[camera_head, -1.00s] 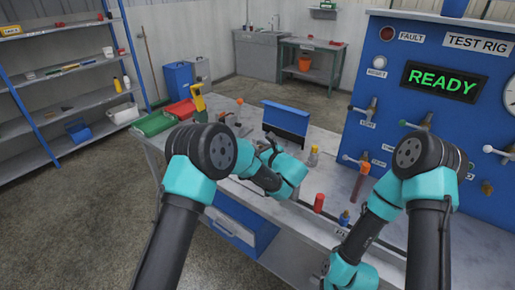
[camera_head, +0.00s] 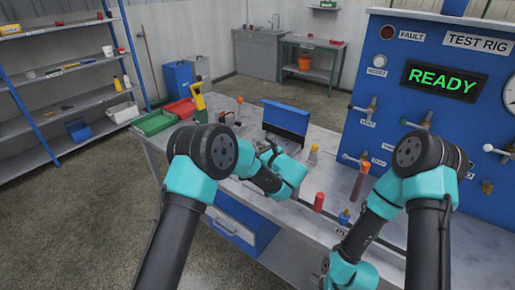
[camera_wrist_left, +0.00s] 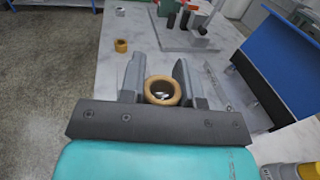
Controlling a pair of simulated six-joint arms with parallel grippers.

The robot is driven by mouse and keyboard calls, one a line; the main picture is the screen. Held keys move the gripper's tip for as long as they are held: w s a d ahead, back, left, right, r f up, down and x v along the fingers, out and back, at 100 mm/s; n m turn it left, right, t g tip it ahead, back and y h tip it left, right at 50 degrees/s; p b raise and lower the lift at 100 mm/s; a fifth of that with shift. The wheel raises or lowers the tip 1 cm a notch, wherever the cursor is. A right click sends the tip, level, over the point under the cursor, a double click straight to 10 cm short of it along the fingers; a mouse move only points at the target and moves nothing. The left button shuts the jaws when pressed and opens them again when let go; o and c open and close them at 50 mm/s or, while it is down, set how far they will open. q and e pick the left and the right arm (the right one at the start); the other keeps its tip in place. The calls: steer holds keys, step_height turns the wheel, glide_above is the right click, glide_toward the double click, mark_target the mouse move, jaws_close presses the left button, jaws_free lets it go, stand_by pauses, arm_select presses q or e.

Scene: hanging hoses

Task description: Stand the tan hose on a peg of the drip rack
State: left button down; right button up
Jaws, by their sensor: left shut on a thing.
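My left gripper (camera_wrist_left: 160,85) is shut on the tan hose (camera_wrist_left: 151,92). In the left wrist view, the hose shows as a round, open tan end between the two fingers, with a dark inside. The rest of its length is hidden. In the head view my left gripper (camera_head: 268,147) is over the bench, partly behind my own arm, and the hose cannot be made out there. A grey base with dark upright pieces (camera_wrist_left: 188,30) stands farther along the bench; I cannot tell for sure whether it is the drip rack.
A blue panel (camera_head: 286,118) stands close beside the left gripper. A red cylinder (camera_head: 319,202) and a yellow-capped bottle (camera_head: 313,155) are on the bench. The blue test rig (camera_head: 385,90) is at the right. Green (camera_head: 153,123) and red trays lie at the bench's far left.

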arm_select(q)
steer(key=shift+s+f, duration=0.1)
steer(key=shift+f, duration=1.4)
steer(key=c, duration=0.8)
jaws_free()
steer(key=shift+a, duration=0.1)
steer(key=shift+o, duration=0.2)
steer(key=shift+s, duration=0.1)
steer(key=v, duration=1.7)
steer(key=shift+d+r, duration=0.25)
steer(key=shift+r, duration=0.2)
